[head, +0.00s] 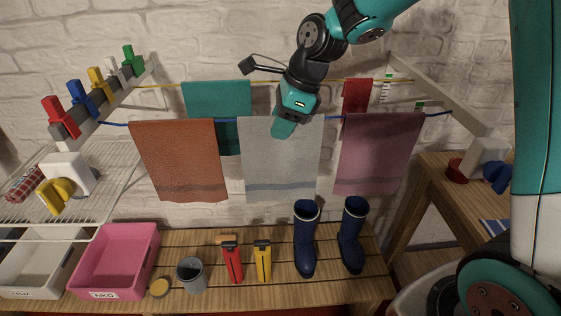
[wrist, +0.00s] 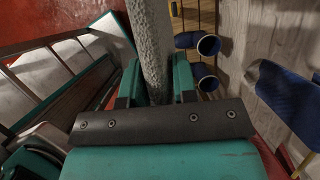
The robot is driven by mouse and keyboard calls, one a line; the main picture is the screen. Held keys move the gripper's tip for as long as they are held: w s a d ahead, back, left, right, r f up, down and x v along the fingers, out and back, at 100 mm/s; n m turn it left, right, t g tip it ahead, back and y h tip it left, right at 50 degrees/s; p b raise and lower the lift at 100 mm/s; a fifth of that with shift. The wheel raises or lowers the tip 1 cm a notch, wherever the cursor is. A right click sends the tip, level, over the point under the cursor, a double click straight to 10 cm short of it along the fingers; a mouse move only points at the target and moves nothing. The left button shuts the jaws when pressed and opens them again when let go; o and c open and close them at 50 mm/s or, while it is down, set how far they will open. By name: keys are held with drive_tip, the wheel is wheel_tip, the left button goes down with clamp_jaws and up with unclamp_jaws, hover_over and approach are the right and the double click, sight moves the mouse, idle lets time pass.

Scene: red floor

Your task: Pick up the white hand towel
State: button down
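The white hand towel (head: 280,165), pale grey-white with a grey band near its hem, hangs over the blue line in the middle of the head view. My gripper (head: 284,128) is at its top edge, with one teal finger in front of the cloth. In the wrist view the towel (wrist: 155,50) runs as a narrow upright strip between the two teal fingers of my gripper (wrist: 158,85). The fingers stand apart, one on each side of the cloth. Any contact is hard to make out.
An orange towel (head: 180,160) hangs left and a mauve towel (head: 375,155) right. A teal towel (head: 215,100) and a red cloth (head: 357,95) hang behind. Below are a wooden bench (head: 345,290), blue boots (head: 306,240) and a pink bin (head: 120,255).

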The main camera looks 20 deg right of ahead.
drive_tip(key=shift+r+b, duration=0.2)
drive_tip(key=shift+b, duration=0.1)
wheel_tip(320, 180, up, 12)
drive_tip(key=s+a+b, duration=0.1)
drive_tip(key=s+a, duration=0.1)
drive_tip(key=s, duration=0.5)
drive_tip(key=s+a+b, duration=0.2)
drive_tip(key=s, duration=0.5)
drive_tip(key=shift+a, duration=0.3)
drive_tip(key=shift+w+r, duration=0.1)
wheel_tip(320, 180, up, 8)
drive_tip(key=p, duration=0.9)
